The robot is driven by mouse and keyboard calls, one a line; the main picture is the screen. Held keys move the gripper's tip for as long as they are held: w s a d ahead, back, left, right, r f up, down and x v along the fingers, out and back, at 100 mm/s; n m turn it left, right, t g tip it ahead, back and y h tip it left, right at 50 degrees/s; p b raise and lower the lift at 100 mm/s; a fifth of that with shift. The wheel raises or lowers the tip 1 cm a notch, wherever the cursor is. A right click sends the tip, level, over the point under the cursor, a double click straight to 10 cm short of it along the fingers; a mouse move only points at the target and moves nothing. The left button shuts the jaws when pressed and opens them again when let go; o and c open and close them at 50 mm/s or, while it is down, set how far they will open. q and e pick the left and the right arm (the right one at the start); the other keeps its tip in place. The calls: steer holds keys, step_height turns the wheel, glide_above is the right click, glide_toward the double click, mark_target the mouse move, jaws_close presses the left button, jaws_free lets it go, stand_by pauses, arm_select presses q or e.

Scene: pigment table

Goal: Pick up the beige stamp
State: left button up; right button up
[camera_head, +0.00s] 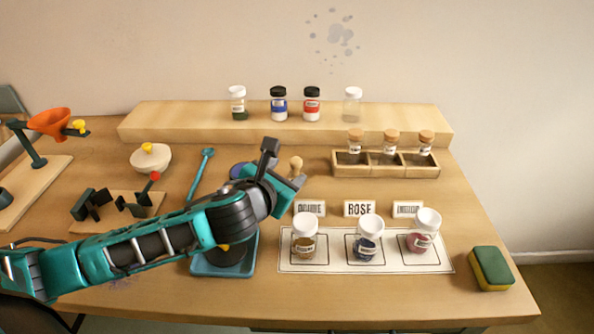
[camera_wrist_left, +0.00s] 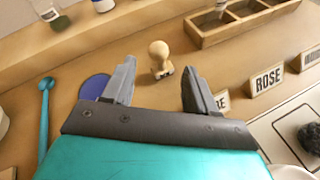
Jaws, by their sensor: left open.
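The beige stamp (camera_head: 296,166) stands upright on the table behind my left gripper in the head view. In the left wrist view the stamp (camera_wrist_left: 160,58) shows a round knob on a small base, just beyond the fingertips and roughly between them. My left gripper (camera_head: 285,166) is open and empty; its two fingers show apart in the left wrist view (camera_wrist_left: 155,80). The stamp's lower part is partly hidden by the gripper in the head view. My right gripper is not in view.
A blue disc (camera_wrist_left: 94,87) lies left of the fingers. A three-slot wooden rack (camera_head: 386,171) with corked vials stands to the right. Name cards, including ROSE (camera_head: 360,208), and a mat (camera_head: 290,264) with three jars lie nearer. A teal spoon-like tool (camera_head: 198,178) lies left.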

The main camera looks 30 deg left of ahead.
mark_target(294, 165)
arm_select(q)
steer(key=b+x, duration=0.1)
steer(key=x, duration=0.6)
steer(key=shift+w+a, duration=0.1)
steer(key=shift+w, duration=0.1)
jaws_close()
stand_by(0.4)
